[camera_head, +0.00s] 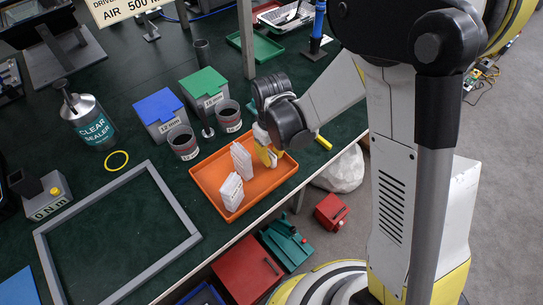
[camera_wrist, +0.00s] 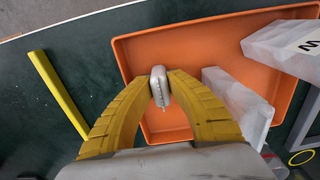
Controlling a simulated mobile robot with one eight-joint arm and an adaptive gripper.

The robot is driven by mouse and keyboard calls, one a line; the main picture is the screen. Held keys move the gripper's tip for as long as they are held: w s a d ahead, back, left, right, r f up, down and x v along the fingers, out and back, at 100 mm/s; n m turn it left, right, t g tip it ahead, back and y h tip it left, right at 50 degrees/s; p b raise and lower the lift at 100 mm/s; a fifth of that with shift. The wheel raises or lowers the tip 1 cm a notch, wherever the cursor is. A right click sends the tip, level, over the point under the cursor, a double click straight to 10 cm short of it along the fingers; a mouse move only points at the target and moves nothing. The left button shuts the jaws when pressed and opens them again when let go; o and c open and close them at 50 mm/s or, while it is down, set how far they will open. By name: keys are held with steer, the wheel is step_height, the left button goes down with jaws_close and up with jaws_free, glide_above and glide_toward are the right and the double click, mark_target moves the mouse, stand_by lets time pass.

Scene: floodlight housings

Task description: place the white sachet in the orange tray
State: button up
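The orange tray (camera_head: 262,183) lies near the table's front edge; in the wrist view its floor and rim (camera_wrist: 185,28) are behind my fingers. My gripper (camera_head: 268,156) is over the tray's far right part. In the wrist view its yellow fingers (camera_wrist: 160,88) are shut on a small pale grey-white sachet (camera_wrist: 159,92), seen edge-on. The sachet is over the tray; I cannot tell whether it touches the floor. In the head view my gripper mostly hides it.
Two white packets (camera_head: 231,192) (camera_head: 241,159) stand in the tray, left of my gripper. A yellow bar (camera_head: 323,142) lies right of the tray. Dark cups (camera_head: 183,142) (camera_head: 229,115) and blue and green boxes (camera_head: 160,112) (camera_head: 204,89) stand behind it. A grey frame (camera_head: 176,207) lies left.

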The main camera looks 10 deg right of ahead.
mark_target(272, 154)
steer(key=shift+o, duration=1.4)
step_height(272, 154, up, 12)
steer(key=p, duration=0.5)
steer(key=s+d+r+m+t, duration=0.6)
steer(key=s+d+r, duration=0.4)
steer(key=d+r, duration=0.3)
steer(key=shift+s+d+r+m+t, duration=0.15)
steer(key=shift+s+r+m+t, duration=0.35)
steer(key=shift+r, duration=0.5)
steer(key=shift+w, duration=0.1)
